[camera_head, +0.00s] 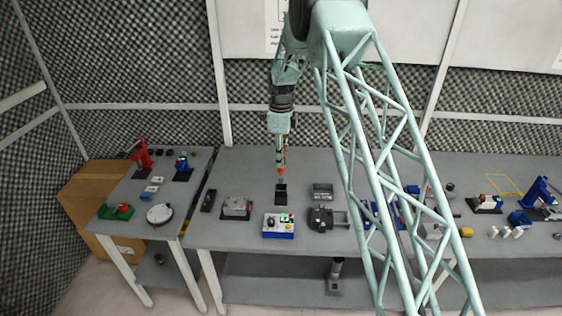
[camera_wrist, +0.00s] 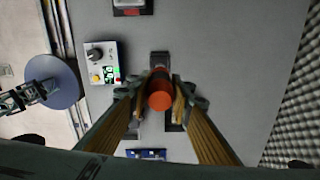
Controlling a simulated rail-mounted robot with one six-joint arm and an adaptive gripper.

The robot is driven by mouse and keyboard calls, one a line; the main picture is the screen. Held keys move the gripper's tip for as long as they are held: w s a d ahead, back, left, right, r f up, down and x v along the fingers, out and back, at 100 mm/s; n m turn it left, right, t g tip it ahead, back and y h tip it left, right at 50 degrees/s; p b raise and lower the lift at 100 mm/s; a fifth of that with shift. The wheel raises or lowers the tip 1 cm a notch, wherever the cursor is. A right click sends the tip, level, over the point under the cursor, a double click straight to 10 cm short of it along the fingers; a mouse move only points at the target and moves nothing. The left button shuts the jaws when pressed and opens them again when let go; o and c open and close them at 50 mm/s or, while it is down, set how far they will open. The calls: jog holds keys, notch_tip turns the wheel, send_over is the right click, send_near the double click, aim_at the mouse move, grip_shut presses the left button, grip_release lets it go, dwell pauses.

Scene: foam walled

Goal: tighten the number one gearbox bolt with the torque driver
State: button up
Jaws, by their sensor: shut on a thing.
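My gripper (camera_head: 281,152) points straight down over the left part of the long bench. It is shut on an orange-red cylinder, which I take to be the torque driver (camera_wrist: 160,92), seen end-on between the fingers in the wrist view. In the head view the lower end of the driver (camera_head: 281,173) is just above or at the top of a black holder (camera_head: 281,196). I cannot tell whether it is inside it. A grey metal block on a dark base (camera_head: 236,207), left of the holder, may be the gearbox. Its bolts are too small to make out.
A blue-and-white control box (camera_head: 278,226) with a knob and green display stands in front of the holder. A dark fixture (camera_head: 322,219) and a grey tray (camera_head: 322,190) are to the right. A side table (camera_head: 140,208) stands left, across a narrow gap.

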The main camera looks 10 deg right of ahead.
jog(key=shift+r+p, duration=1.05)
jog(key=shift+r, duration=2.65)
jog(key=shift+a, duration=0.1)
